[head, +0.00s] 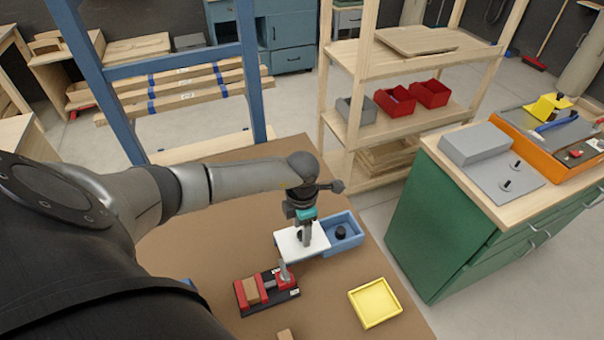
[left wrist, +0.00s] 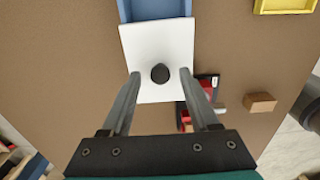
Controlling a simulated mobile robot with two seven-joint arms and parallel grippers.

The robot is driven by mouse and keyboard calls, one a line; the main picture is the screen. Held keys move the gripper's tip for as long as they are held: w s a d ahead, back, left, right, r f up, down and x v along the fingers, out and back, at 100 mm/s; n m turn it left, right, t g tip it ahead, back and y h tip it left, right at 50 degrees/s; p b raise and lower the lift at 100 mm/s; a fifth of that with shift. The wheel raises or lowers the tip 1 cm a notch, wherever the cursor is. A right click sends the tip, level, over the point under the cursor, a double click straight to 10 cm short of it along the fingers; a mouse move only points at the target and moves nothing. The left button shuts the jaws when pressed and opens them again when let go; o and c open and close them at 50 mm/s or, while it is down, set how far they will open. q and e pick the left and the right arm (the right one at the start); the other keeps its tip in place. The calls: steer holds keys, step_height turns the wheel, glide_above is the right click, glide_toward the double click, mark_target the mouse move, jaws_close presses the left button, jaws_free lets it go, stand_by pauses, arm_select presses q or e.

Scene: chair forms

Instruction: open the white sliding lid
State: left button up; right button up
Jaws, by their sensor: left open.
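The white sliding lid (head: 287,242) lies over the left part of a blue box (head: 352,218), whose right part is uncovered with a dark round object (head: 341,233) inside. In the left wrist view the white lid (left wrist: 155,40) carries a black round knob (left wrist: 160,73), with the blue box (left wrist: 155,9) beyond it. My left gripper (head: 304,236) is over the lid, pointing down. Its fingers are open on either side of the knob, with a gap on each side. My right gripper is not in view.
A red and black vise (head: 265,290) holding a wooden block is close in front of the lid. A yellow tray (head: 375,302) lies to the right on the brown table (head: 325,310). A small wood block (head: 285,335) is at the front. Bare tabletop lies between them.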

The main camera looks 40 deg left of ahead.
arm_select(q)
step_height(320, 180, up, 15)
steer(key=shift+r, duration=0.15)
stand_by(0.5)
steer(key=shift+d, duration=0.1)
stand_by(0.4)
